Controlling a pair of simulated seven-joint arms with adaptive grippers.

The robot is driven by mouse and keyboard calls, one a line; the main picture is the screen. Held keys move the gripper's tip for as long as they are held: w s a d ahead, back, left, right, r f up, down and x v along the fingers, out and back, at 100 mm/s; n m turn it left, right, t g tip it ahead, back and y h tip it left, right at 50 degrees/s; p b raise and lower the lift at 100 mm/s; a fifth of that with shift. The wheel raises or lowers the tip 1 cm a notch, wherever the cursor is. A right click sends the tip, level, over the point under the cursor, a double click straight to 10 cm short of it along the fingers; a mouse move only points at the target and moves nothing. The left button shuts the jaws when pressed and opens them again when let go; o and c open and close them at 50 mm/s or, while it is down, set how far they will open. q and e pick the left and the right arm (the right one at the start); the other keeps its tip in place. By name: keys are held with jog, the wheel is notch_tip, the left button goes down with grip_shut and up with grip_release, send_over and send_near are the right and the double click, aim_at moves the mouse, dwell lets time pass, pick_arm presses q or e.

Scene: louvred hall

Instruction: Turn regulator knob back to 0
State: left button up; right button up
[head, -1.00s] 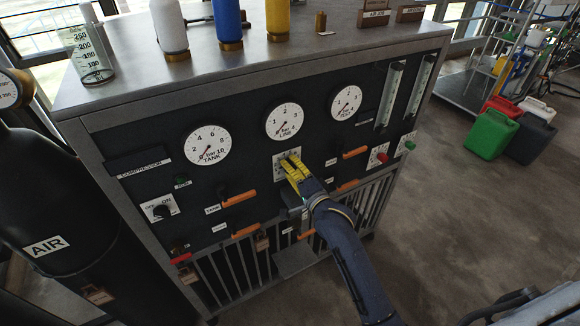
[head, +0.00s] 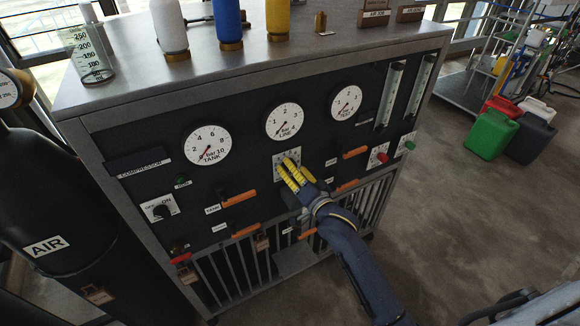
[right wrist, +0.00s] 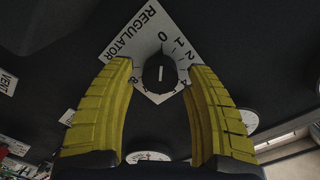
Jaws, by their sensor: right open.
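The regulator knob (right wrist: 160,73) is round and black on a white diamond-turned REGULATOR plate (right wrist: 146,38) in the right wrist view. Its white line is upright in the picture, roughly in line with the 0 above it; which end is the pointer I cannot tell. My right gripper (right wrist: 160,72) is open, one yellow finger each side of the knob, with gaps between. In the head view the plate (head: 278,168) shows behind the right gripper (head: 288,162), and the knob is mostly hidden by the fingers. My left gripper is not in view.
The TANK (head: 208,146), LINE (head: 284,121) and TEST (head: 346,102) gauges sit above on the dark panel. Orange-handled valves (head: 246,231) flank the plate. A red button (head: 378,156) and green button (head: 405,147) are at the right.

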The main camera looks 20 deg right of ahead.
jog(key=shift+v, duration=2.85)
